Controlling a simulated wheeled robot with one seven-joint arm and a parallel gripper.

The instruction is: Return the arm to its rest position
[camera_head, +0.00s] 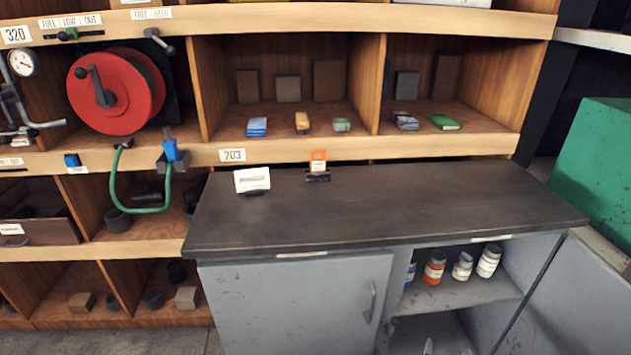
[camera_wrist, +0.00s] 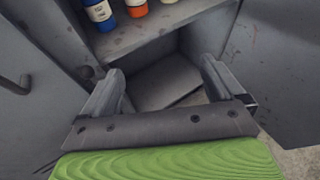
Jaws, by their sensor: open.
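My gripper (camera_wrist: 162,95) shows in the wrist view with its two grey fingers spread apart. It is open and nothing is between the fingers. It points at the lower part of an open grey cabinet, with a shelf above it.
A grey cabinet (camera_head: 290,305) with a dark top (camera_head: 400,205) stands in front of wooden shelves. Its right door (camera_head: 575,300) is open, and several jars (camera_head: 462,265) stand on its shelf. A red reel (camera_head: 115,88) is at upper left, a green box (camera_head: 605,160) at right.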

